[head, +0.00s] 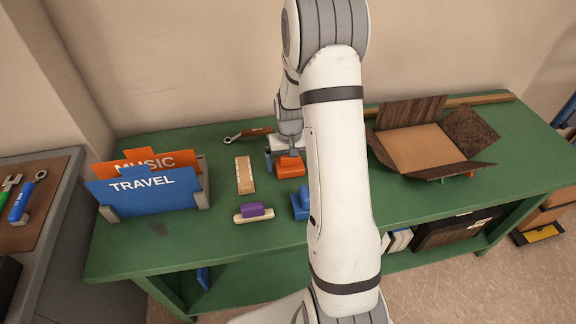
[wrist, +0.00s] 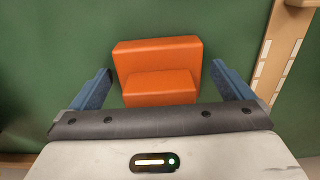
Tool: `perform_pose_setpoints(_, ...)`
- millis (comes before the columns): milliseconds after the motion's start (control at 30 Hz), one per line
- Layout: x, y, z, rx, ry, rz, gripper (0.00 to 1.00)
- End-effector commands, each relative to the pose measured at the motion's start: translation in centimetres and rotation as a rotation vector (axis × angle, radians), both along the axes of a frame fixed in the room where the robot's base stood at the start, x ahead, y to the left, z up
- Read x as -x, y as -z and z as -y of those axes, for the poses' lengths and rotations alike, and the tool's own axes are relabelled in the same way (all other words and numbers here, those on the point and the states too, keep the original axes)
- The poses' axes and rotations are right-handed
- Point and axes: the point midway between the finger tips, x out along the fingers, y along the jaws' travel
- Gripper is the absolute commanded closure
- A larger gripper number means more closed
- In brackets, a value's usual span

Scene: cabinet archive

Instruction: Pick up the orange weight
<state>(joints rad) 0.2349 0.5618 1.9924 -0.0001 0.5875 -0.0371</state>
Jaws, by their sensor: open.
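The orange weight (head: 290,167) lies on the green table, near the middle of the head view. It is a block with a smaller raised block on it. In the wrist view the orange weight (wrist: 158,58) sits between the two blue fingers of my gripper (wrist: 165,88). The fingers stand apart on its left and right, with green table visible on both sides. In the head view my gripper (head: 279,160) is at the weight, partly hidden by my arm.
A blue weight (head: 300,204), a purple-topped block (head: 253,211) and a pale wooden strip (head: 244,175) lie close by. A wrench-like tool (head: 249,134) lies behind. Blue and orange folders (head: 146,192) stand left. An open cardboard box (head: 420,151) is right.

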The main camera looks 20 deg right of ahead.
Motion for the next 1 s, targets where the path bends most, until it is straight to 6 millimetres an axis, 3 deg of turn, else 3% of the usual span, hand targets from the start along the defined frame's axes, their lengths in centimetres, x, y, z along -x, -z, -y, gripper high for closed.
perform_pose_setpoints(167,0.01,-0.01,0.03,0.000,0.001,0.000,0.00)
perform_pose_setpoints(1000,0.01,-0.06,0.09,0.000,0.002,0.000,0.69)
